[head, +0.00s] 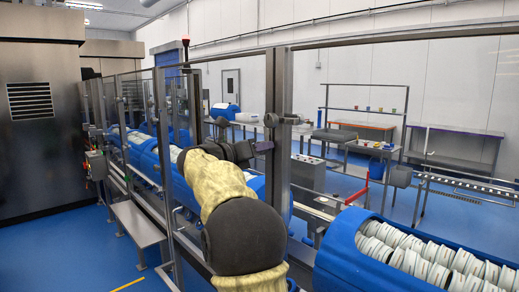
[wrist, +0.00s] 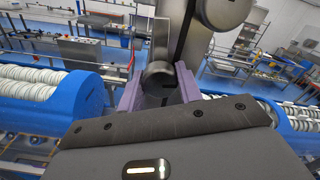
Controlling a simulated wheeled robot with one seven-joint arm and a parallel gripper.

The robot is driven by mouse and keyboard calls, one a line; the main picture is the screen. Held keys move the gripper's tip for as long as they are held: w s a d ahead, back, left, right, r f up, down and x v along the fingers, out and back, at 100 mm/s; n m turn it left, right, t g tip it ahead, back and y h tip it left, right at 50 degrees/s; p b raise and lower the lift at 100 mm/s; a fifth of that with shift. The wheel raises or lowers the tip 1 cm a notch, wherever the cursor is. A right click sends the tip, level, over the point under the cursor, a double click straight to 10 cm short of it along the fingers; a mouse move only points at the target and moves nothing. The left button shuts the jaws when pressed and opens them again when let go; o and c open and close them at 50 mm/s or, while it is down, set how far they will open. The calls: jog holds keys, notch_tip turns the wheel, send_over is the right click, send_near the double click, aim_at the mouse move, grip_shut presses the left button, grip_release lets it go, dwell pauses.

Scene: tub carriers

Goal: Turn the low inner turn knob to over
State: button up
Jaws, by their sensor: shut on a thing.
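In the wrist view a dark round turn knob (wrist: 159,79) sits between the two purple fingers of my gripper (wrist: 159,90), which is shut on it. The knob is in front of a grey metal post, and its marking cannot be read. The held knob is hidden there by my gripper and arm. A dark fitting (head: 272,120) is on the same post, just above my gripper.
Clear guard panels on metal posts run along the line. A blue tub carrier (head: 335,245) with white rolls lies at the front right; others stand along the left. A grey step bench (head: 138,223) stands at left. Blue floor (head: 60,250) is open at the left front.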

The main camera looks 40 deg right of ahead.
jog(key=n+p, duration=0.1)
jog(key=n, duration=0.3)
jog(key=shift+r, duration=0.1)
jog(key=n+p, duration=0.2)
jog(key=n, duration=0.2)
jog(key=shift+n, duration=0.4)
jog(key=n+p, duration=0.4)
jog(key=n, duration=0.1)
jog(key=shift+n+p, duration=0.75)
jog(key=shift+n, duration=0.55)
jog(key=o, duration=1)
jog(key=shift+a, duration=0.1)
jog(key=s+a+b, duration=0.1)
jog(key=a+b, duration=0.3)
jog(key=a, duration=1.3)
jog(key=shift+s+b, duration=0.15)
jog(key=shift+b, duration=0.2)
